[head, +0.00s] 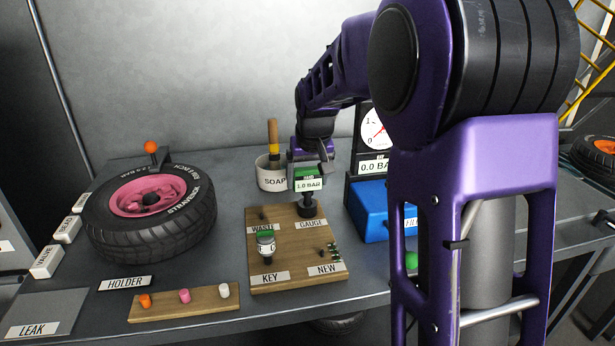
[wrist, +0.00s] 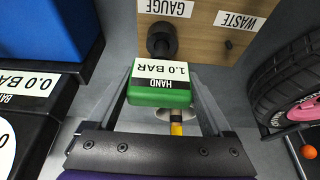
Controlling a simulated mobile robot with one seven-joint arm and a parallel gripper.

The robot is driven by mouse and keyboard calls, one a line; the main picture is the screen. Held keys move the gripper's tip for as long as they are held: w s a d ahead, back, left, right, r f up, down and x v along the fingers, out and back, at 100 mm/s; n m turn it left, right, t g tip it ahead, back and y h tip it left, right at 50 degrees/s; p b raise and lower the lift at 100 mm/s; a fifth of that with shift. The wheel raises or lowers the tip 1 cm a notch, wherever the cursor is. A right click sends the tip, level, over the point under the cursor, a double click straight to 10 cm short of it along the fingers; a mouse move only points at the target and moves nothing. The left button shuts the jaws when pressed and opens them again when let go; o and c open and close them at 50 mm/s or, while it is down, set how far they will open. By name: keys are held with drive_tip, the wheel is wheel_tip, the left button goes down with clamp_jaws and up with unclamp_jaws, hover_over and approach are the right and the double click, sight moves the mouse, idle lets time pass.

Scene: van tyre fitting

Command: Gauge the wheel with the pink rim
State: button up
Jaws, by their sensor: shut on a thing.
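The wheel with the pink rim (head: 148,196) lies flat on the bench at the left in the head view; its black tyre also shows at the right edge of the wrist view (wrist: 285,88). The hand gauge (head: 309,182) has a green body and a label reading 1.0 BAR; it fills the middle of the wrist view (wrist: 160,92). My gripper (head: 308,166) is shut on the green body, a finger on each side. A black round piece (head: 307,207) shows below it at the board's GAUGE label. I cannot tell whether the gauge rests there or is lifted.
The wooden board (head: 285,255) also holds a key tool (head: 266,247). A soap pot (head: 271,174) with a brush stands behind. A blue box (head: 369,212) and a dial reading 0.0 BAR (head: 374,167) stand right of my gripper. A peg rack (head: 190,306) lies in front.

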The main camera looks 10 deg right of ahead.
drive_tip(key=shift+f+b, duration=0.9)
drive_tip(key=shift+f, duration=0.45)
drive_tip(key=o, duration=1.2)
drive_tip(key=shift+c, duration=0.2)
drive_tip(key=shift+r, duration=0.15)
drive_tip(key=p+v, duration=0.3)
drive_tip(key=v, duration=1.4)
drive_tip(key=shift+s, duration=0.15)
drive_tip(key=shift+a+r, duration=0.1)
